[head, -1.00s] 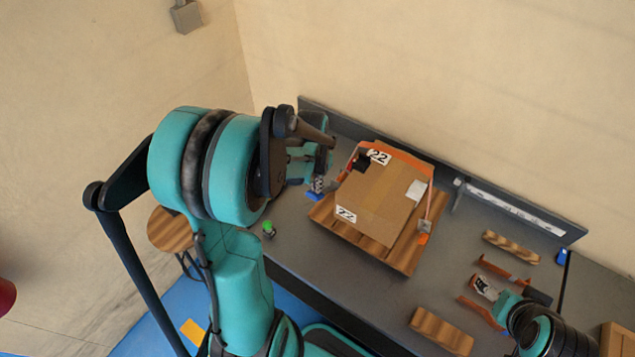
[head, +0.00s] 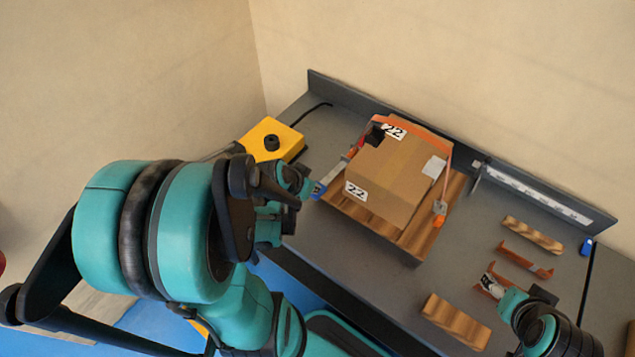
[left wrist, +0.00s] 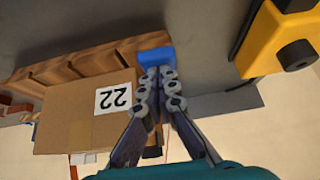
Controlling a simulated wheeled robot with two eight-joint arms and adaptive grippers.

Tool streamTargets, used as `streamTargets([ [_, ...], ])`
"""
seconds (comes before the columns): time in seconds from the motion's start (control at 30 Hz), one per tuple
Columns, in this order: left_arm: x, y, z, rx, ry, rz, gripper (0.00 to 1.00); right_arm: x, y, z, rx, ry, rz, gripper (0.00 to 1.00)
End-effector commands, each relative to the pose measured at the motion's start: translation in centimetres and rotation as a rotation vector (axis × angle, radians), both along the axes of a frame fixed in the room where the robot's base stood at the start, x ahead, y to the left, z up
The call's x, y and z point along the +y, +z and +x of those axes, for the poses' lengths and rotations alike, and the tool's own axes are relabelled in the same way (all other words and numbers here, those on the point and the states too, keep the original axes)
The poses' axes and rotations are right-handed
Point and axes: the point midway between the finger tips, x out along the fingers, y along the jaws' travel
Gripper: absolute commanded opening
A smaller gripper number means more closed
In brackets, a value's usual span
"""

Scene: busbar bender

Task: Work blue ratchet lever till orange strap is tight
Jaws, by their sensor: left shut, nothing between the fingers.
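A cardboard box (head: 395,180) with "22" labels stands on a wooden pallet (head: 415,242). The orange strap (head: 425,128) runs along the box's far top edge and down toward an orange end piece (head: 439,208) at the right. A dark ratchet part (head: 375,133) is at the box's far left corner. A grey lever with a blue end (head: 319,190) sticks out left from there. My left gripper (left wrist: 160,73) is shut and empty, its fingertips at the blue end (left wrist: 155,54); contact is unclear. My right gripper (head: 490,282) is at the lower right; its finger state is unclear.
A yellow box with a black knob (head: 270,142) stands left of the lever. Wood blocks (head: 455,322) and an orange bracket (head: 525,260) lie around the right arm. A raised ledge runs along the bench's back. Grey bench top is clear in front of the pallet.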

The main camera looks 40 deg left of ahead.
Motion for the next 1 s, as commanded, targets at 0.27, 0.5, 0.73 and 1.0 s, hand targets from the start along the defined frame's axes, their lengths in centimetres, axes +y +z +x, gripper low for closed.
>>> streamTargets([
  [0.27,0.0,-2.7,-0.7,0.004,-0.001,0.000,0.00,0.0,-2.7,0.0,0.000,0.000,0.000,0.68],
  [0.5,0.0,-3.5,-1.0,0.008,-0.002,-0.001,0.00,0.0,-3.4,0.0,0.000,0.000,0.000,0.68],
  [0.73,-0.1,-3.7,-1.2,0.013,-0.004,-0.001,0.00,0.0,-3.5,0.0,0.000,0.000,0.000,0.68],
  [1.0,-0.1,-3.7,-1.2,0.014,-0.004,0.000,0.00,0.0,-3.5,0.0,0.000,0.000,0.000,0.68],
])
